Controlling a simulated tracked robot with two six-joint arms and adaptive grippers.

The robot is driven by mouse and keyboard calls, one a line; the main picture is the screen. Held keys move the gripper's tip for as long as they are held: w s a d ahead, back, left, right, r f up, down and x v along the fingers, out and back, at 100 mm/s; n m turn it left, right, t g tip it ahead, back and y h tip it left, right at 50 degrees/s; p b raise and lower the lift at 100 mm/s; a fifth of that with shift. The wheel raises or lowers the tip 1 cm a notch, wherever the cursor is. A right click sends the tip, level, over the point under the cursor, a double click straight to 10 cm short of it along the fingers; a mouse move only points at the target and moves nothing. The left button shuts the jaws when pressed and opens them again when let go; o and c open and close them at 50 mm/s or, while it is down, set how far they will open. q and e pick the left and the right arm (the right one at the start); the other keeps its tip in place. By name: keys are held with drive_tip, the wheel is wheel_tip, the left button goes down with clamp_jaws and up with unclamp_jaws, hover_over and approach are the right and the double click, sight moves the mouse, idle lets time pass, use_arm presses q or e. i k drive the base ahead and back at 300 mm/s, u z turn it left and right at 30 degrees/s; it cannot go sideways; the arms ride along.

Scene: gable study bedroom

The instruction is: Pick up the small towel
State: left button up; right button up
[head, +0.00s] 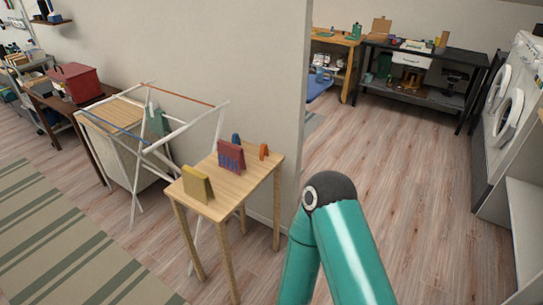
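A green cloth (157,120) hangs at the back of the white drying rack (190,98). On the small wooden table (214,209) in front of the wall end stand a yellow folded piece (197,185), a red and blue piece (231,157), a small blue piece (236,140) and a small orange piece (263,152). They look like folded cloths, but I cannot tell which one is the small towel. A teal link of my arm rises at the bottom, right of the table. Neither of my grippers is in view.
A red box (73,82) stands on a dark table at the left. A striped rug (60,240) covers the front left floor. Behind the wall end are a black workbench (413,66) and white front-loading machines (505,100). The wooden floor at right is clear.

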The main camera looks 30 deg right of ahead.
sight(232, 158)
drive_tip(key=z, duration=0.25)
drive_tip(key=i, duration=1)
drive_tip(key=u, duration=0.05)
